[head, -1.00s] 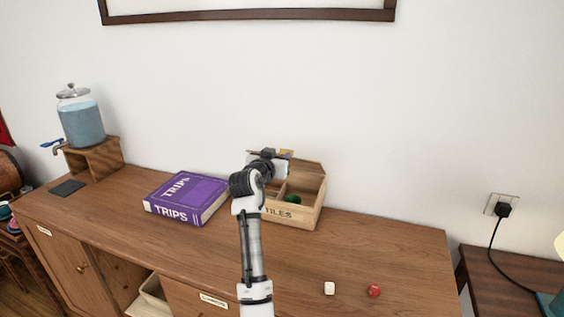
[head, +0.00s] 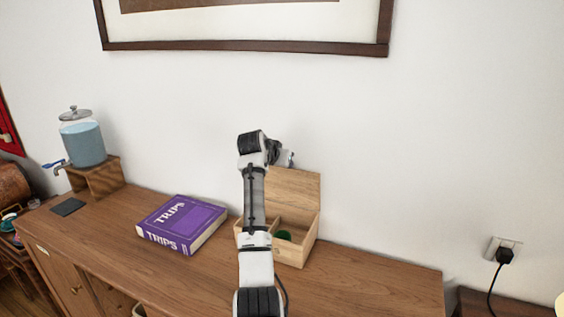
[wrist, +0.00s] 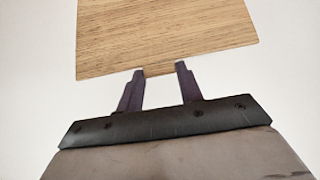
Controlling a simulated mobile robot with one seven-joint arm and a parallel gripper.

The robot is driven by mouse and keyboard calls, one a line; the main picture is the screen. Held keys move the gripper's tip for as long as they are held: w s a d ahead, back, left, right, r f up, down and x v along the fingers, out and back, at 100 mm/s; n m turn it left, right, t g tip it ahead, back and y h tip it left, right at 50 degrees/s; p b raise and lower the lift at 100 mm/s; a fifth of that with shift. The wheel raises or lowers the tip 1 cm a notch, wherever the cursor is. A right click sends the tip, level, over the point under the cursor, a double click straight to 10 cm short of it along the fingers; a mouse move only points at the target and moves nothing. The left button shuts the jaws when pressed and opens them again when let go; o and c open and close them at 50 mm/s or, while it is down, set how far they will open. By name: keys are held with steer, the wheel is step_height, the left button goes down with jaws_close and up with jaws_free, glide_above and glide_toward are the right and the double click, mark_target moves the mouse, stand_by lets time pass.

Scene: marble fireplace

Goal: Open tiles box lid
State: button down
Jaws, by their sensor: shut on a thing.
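The wooden tiles box (head: 293,254) stands on the cabinet with its inside showing, divided by a partition, with a green item (head: 284,235) in the right part. Its lid (head: 303,192) is raised close to upright at the back, near the wall. The lid also fills the top of the wrist view (wrist: 165,38). My gripper (wrist: 160,71) is shut on the small tab at the lid's edge, one finger on each side. In the head view my gripper (head: 288,159) is at the lid's upper left, and my arm hides the box's left part.
A purple TRIPS book (head: 180,219) lies left of the box. A water dispenser (head: 83,143) on a wooden stand (head: 95,177) is farther left. A framed picture (head: 245,47) hangs above. The cabinet top (head: 375,275) right of the box is clear.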

steer(key=shift+w+d+r, duration=0.15)
steer(key=shift+w+r, duration=0.2)
steer(key=shift+f, duration=0.1)
steer(key=c, duration=1.3)
jaws_free()
steer(key=o, duration=0.4)
steer(key=shift+w+d+f, duration=0.1)
steer(key=shift+w+f, duration=0.1)
steer(key=shift+f, duration=0.05)
steer(key=shift+s+r, duration=0.1)
steer(key=b+v, duration=0.5)
steer(key=v, duration=0.9)
steer(key=shift+r, duration=0.15)
